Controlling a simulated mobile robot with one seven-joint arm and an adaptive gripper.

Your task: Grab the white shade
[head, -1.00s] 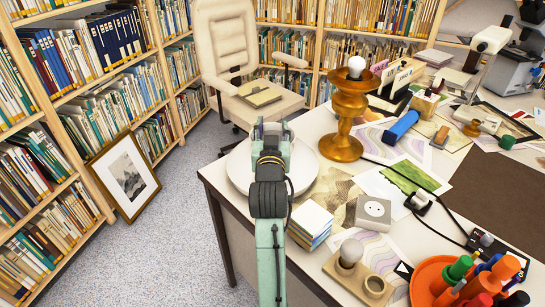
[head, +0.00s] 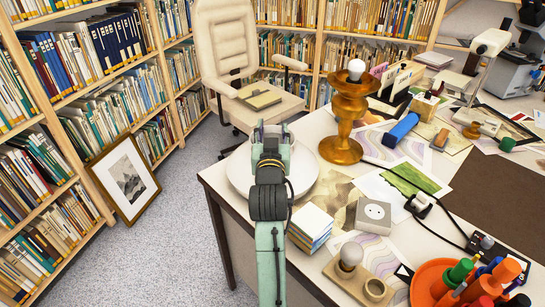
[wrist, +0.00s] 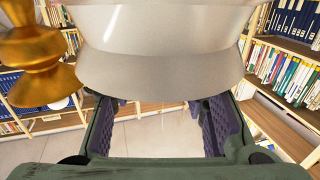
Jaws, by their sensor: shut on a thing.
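The white shade (head: 305,170) is at the left corner of the desk in the head view, its middle hidden behind my gripper. In the wrist view the shade (wrist: 160,60) fills the upper middle as a broad, smooth, off-white band. My gripper (head: 271,132) is over the shade in the head view. Its purple-padded fingers (wrist: 160,118) show on either side below the shade's edge in the wrist view, and it is shut on the shade. The exact contact is hidden. An orange-brown turned lamp base (head: 345,115) with a bare bulb stands just right of the shade.
The desk's (head: 235,207) left edge is close to the shade. A stack of cards (head: 311,225), a socket block (head: 373,213) and a bulb on a wooden block (head: 350,260) stand nearer. A chair (head: 228,50) is behind; open floor (head: 185,245) lies left.

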